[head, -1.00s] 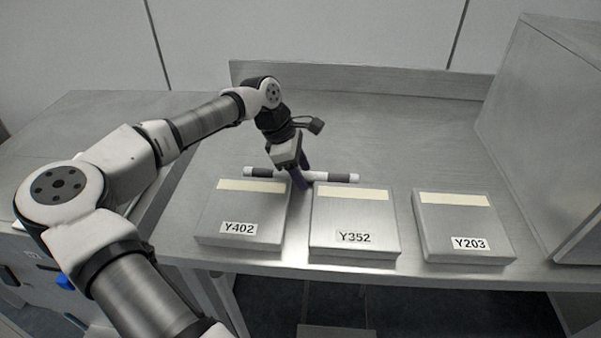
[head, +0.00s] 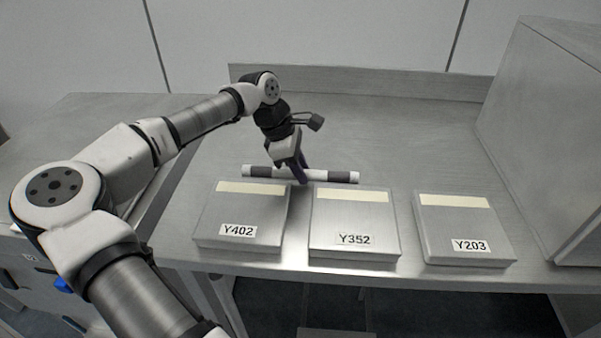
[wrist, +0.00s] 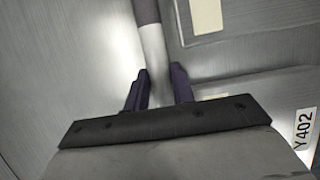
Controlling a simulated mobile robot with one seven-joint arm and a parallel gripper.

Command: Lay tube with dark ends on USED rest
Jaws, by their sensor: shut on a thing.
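The tube with dark ends (head: 318,175) is white with a dark band near each end. It lies level, left to right, behind the boxes marked Y402 and Y352 in the head view. My gripper (head: 300,178) is shut on the tube's middle, its dark fingers on either side. In the wrist view the tube (wrist: 153,48) runs up from between the fingers (wrist: 158,90), one dark band at the top edge. I cannot tell whether the tube touches the bench. No rest marked USED can be read in these views.
Three flat metal boxes stand along the bench front: Y402 (head: 240,212), Y352 (head: 352,217) and Y203 (head: 462,222), each with a blank cream strip. A large metal cabinet (head: 550,130) stands at the right. The bench (head: 400,130) behind the boxes is clear.

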